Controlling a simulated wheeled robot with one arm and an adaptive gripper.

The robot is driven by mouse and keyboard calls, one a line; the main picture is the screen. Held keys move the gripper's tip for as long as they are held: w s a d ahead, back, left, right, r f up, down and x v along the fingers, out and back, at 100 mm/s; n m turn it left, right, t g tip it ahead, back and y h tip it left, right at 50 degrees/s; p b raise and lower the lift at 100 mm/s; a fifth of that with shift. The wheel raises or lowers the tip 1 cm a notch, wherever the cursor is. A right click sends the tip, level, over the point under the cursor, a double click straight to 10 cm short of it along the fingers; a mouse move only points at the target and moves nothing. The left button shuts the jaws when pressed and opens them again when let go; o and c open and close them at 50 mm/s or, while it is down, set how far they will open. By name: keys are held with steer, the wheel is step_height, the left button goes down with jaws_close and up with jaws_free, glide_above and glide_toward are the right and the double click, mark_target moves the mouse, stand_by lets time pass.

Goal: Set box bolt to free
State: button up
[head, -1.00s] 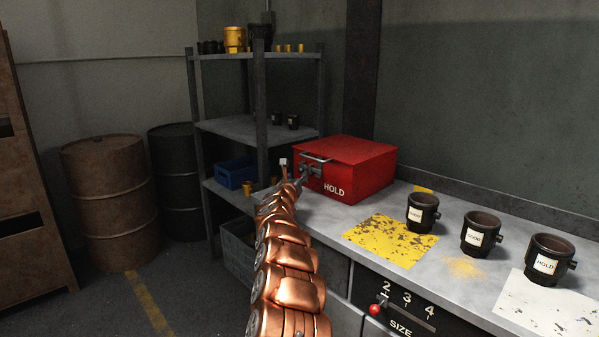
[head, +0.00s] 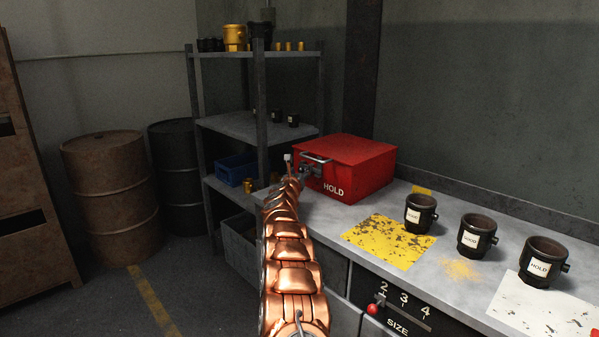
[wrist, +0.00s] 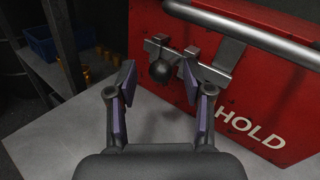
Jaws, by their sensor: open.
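The red box (head: 350,172) marked HOLD stands closed on the grey bench, with a metal handle bar (head: 316,158) along its front top edge. In the wrist view its front face (wrist: 262,97) fills the right side. The box bolt shows there as a dark round knob (wrist: 161,71) in front of a grey metal bracket (wrist: 208,68). My gripper (wrist: 164,96) is open, its purple-padded fingers apart, with the knob just beyond and between the tips. Nothing is between the fingers. In the head view my arm hides most of the gripper and the bolt.
The handle bar crosses above the bracket, close to the gripper's right side. Several dark cups, one of them a labelled cup (head: 421,213), stand to the right on the bench. A size lever with a red knob (head: 373,308) is on the bench front. A shelf rack (head: 255,127) stands behind left.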

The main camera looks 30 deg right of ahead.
jaws_close()
stand_by(0.5)
